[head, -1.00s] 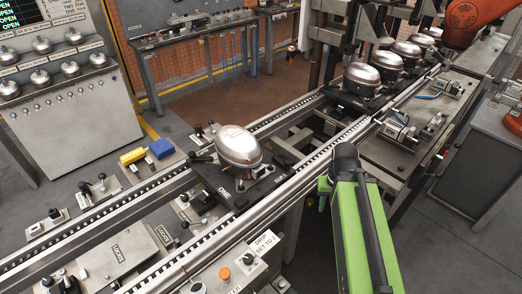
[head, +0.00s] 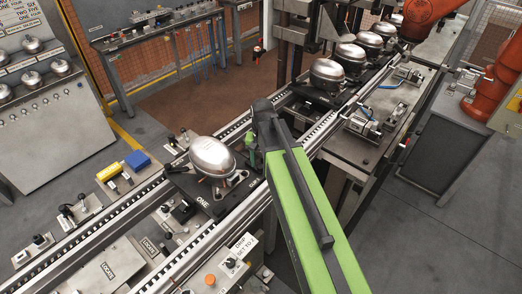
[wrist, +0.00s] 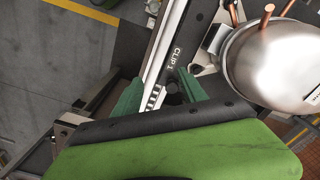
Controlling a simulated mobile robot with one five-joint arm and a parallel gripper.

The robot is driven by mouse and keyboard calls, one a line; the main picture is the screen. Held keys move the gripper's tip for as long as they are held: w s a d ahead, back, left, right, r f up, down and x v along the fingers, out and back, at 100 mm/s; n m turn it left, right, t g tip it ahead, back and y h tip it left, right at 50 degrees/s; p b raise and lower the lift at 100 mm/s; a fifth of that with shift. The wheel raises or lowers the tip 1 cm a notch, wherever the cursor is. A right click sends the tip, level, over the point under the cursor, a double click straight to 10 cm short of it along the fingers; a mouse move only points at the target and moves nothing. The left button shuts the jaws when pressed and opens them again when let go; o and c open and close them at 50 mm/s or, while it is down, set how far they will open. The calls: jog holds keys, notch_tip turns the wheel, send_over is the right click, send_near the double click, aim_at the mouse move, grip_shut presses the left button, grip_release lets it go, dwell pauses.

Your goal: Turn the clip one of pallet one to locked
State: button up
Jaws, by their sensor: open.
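Pallet one (head: 203,200), a black plate marked ONE, sits on the conveyor rails with a silver compressor (head: 212,156) on it. In the wrist view the compressor (wrist: 275,60) fills the upper right, and the "CLIP 1" label (wrist: 174,58) shows on the dark pallet. Just below the label, a small dark round part (wrist: 172,86) lies near the right finger. It looks like clip one, but its setting is too dark to read. My gripper (wrist: 162,90) is open, its two green fingers apart around this spot. In the head view my gripper (head: 252,150) is at the pallet's right end, partly hidden by my green arm.
The conveyor rail (wrist: 163,45) runs beside the label. Other compressors (head: 327,73) stand on pallets farther along the line. An orange robot arm (head: 430,15) is at the back right. A yellow block and a blue block (head: 137,160) lie left of the conveyor.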

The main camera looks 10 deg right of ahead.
aim_at(260, 166)
jog(key=w+r+m+p, duration=0.3)
jog(key=w+r+p, duration=0.25)
jog(key=r, duration=0.35)
jog(key=f+b, duration=1.8)
jog(key=shift+w+d+f, duration=0.2)
jog(key=shift+w+d, duration=0.15)
jog(key=shift+r, duration=0.1)
grip_shut()
